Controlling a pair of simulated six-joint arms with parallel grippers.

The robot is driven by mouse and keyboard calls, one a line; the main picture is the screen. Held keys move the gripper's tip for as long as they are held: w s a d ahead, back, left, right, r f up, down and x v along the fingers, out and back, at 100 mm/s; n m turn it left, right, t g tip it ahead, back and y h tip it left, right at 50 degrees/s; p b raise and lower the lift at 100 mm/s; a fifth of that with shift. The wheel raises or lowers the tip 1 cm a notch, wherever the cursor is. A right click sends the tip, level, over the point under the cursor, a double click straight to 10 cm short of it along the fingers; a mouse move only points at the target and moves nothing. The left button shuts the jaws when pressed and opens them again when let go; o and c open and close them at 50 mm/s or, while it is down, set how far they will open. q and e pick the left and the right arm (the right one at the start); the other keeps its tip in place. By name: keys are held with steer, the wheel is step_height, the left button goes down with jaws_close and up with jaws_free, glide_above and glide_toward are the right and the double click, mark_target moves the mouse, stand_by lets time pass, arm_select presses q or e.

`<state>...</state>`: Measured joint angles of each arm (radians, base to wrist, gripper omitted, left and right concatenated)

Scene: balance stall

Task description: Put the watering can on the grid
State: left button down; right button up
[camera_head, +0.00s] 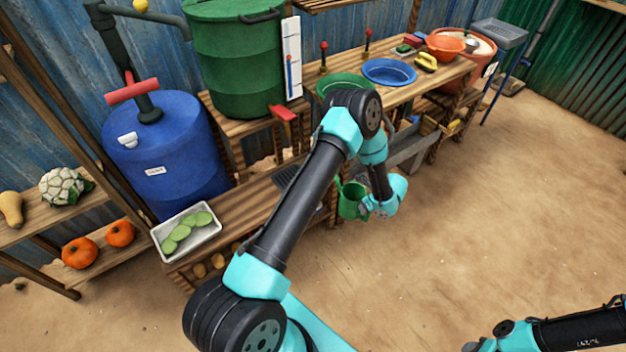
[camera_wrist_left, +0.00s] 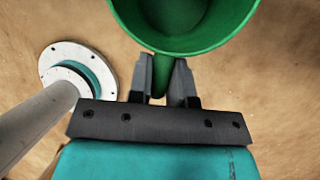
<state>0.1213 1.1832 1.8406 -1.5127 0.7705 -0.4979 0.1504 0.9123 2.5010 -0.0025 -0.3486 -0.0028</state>
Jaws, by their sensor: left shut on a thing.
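The green watering can (camera_head: 352,199) hangs in my left gripper (camera_head: 367,203), to the right of the low wooden bench and above the sandy floor. In the left wrist view the can (camera_wrist_left: 226,40) shows its round open top, and the left gripper's fingers (camera_wrist_left: 161,78) are closed on its green handle. The grid (camera_head: 293,178) is a dark slatted patch on the low bench, partly hidden behind my left arm. The can is apart from the grid. My right arm shows at the lower right, but its fingers cannot be made out.
A white tray (camera_head: 163,236) with green slices sits on the low bench, left of the grid. A blue barrel (camera_head: 170,160) stands behind it. The upper bench holds a green bowl (camera_head: 335,84) and a blue bowl (camera_head: 389,72). The floor at right is free.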

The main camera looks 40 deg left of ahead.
arm_select(q)
steer(key=shift+w+d, duration=0.1)
steer(key=shift+a, duration=0.2)
steer(key=s+a, duration=0.2)
steer(key=a, duration=2.5)
steer(key=shift+s, duration=0.4)
steer(key=shift+a, duration=0.2)
steer(key=a, duration=0.1)
steer(key=a+f, duration=0.1)
steer(key=a, duration=0.2)
steer(key=shift+s+f, duration=0.2)
steer(key=shift+f, duration=0.05)
